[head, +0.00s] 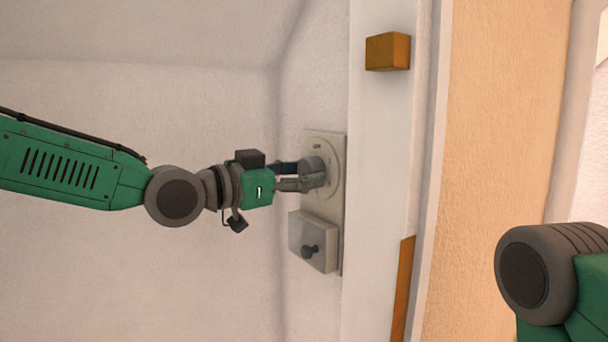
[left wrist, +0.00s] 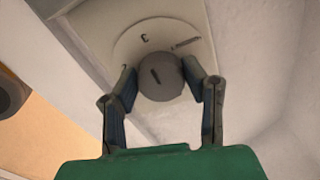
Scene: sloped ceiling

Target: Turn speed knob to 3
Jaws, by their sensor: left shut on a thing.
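The speed knob (head: 311,168) is a grey round knob on a pale dial on an upright wall plate (head: 338,222). In the left wrist view the knob (left wrist: 165,82) has a dark pointer line on its face. The dial (left wrist: 128,45) around it carries a 3 at the upper left and a longer mark at the upper right; other marks are partly hidden. My left gripper (head: 300,177) reaches in from the left, with one finger on each side of the knob, shut on it. My right gripper is out of view.
Below the dial on the same plate is a grey box with a small dark knob (head: 310,251). An orange-brown block (head: 388,51) sits on the white trim at the top. A brown strip (head: 403,290) lies lower on the trim. Pale walls surround the plate.

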